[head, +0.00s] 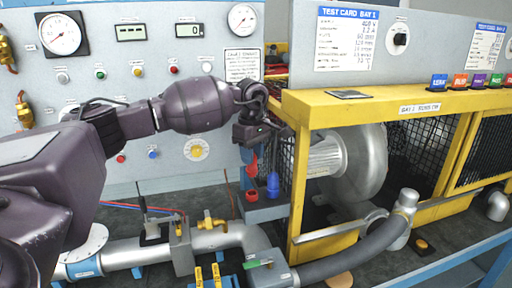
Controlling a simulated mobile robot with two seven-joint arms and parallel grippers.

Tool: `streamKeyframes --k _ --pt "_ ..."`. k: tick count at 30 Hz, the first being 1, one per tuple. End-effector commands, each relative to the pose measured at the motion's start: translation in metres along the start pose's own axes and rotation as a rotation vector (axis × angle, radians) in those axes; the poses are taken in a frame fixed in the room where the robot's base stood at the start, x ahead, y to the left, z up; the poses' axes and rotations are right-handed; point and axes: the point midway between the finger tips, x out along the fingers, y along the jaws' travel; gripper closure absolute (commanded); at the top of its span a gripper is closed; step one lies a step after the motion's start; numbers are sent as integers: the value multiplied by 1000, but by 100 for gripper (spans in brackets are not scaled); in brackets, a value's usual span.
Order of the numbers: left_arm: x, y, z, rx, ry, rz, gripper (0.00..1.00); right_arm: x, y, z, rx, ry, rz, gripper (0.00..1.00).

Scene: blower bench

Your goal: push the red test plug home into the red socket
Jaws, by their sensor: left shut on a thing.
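The red test plug (252,168) hangs below my left gripper (251,147), which is shut on its top end. The plug points down, roughly upright. The red socket (251,196) is a short red ring on a grey block, straight below the plug in the picture. A small gap seems to show between the plug's lower end and the socket, but it is too small to judge exactly. My right gripper is not in view.
A blue plug (273,185) stands just right of the red socket. The yellow frame (299,185) of the blower cage rises close to the right. A grey panel (130,60) with gauges is behind my arm. Silver pipework (215,240) runs in front.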

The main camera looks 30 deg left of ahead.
Motion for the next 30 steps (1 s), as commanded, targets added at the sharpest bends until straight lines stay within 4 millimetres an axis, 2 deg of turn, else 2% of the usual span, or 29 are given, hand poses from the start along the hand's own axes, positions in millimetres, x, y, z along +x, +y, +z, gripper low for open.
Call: streamKeyframes --k 14,30 --pt "2 0 0 -8 2 1 99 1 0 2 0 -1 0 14" --pt "38 0 0 -7 2 1 99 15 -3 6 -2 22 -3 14"
